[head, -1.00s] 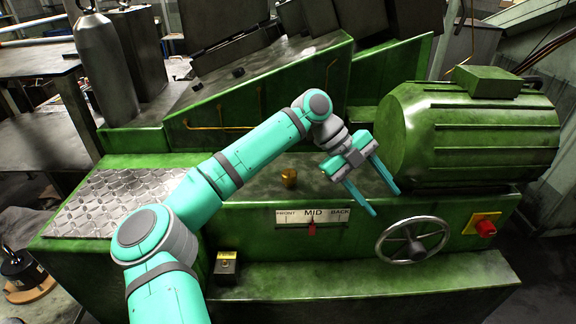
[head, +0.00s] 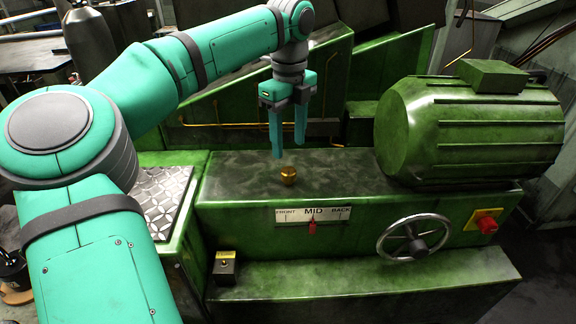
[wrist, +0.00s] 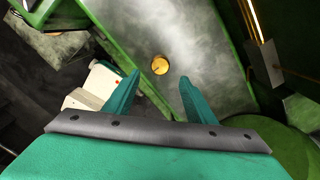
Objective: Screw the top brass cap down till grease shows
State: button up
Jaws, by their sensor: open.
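The brass cap (head: 288,175) stands upright on the flat green top of the machine, behind the scale plate. My gripper (head: 289,150) points straight down above it, with its fingers apart and nothing between them. A small gap shows between the fingertips and the cap. In the wrist view the round top of the cap (wrist: 160,66) lies beyond the fingertips, between their lines, and my gripper (wrist: 158,80) is open. No grease can be made out around the cap.
The ribbed green motor (head: 470,130) stands to the right on the same top. The scale plate (head: 313,214) has its red pointer at MID. A handwheel (head: 415,240) and a red button (head: 487,225) are on the front. The top around the cap is clear.

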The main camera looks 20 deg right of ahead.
aim_at(289, 171)
notch_tip(289, 171, down, 8)
jog(key=shift+w+f, duration=0.1)
dwell(0.4)
jog(key=shift+c, duration=0.5)
jog(key=c, duration=0.9)
